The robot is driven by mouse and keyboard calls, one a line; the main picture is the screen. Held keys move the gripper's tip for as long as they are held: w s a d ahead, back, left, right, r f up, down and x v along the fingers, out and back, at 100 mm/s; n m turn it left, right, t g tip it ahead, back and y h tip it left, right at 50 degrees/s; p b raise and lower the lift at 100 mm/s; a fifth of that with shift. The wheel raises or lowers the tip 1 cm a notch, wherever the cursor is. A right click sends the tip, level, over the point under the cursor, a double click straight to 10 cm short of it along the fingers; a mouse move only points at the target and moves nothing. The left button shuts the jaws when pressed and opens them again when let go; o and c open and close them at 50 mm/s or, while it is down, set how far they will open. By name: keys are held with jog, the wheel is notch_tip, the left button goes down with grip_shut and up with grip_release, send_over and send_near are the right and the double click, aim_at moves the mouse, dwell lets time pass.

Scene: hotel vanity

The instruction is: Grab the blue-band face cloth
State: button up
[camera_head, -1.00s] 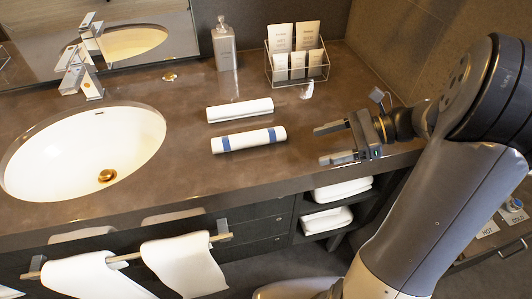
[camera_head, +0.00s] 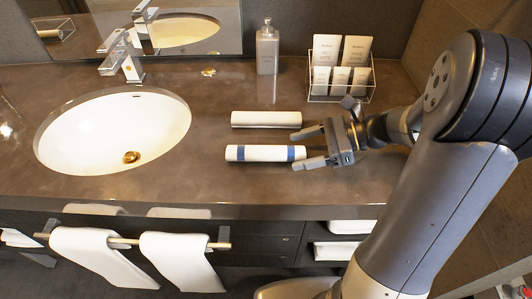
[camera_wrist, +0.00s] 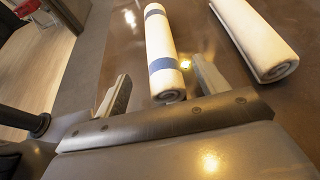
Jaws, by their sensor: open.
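The blue-band face cloth (camera_head: 262,153) is a rolled white cloth with two blue bands, lying on the brown counter in front of a plain white roll. In the wrist view the blue-band cloth (camera_wrist: 160,52) points away from me, its near end close to the mouth of the jaws. My gripper (camera_head: 306,149) is open and empty at the cloth's right end. Its fingers (camera_wrist: 162,88) stand apart on either side of that end. I cannot tell whether a finger touches the cloth.
The plain rolled cloth (camera_head: 266,119) lies just behind, close to one finger. A soap bottle (camera_head: 267,50) and a wire rack of tubes (camera_head: 340,68) stand at the back. The sink (camera_head: 113,130) is to the left. Towels hang on a rail (camera_head: 130,241) below the counter's front edge.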

aim_at(287, 153)
jog(key=x, duration=0.4)
jog(key=shift+w+a+f, duration=0.1)
jog(key=shift+c, duration=0.2)
jog(key=c, duration=1)
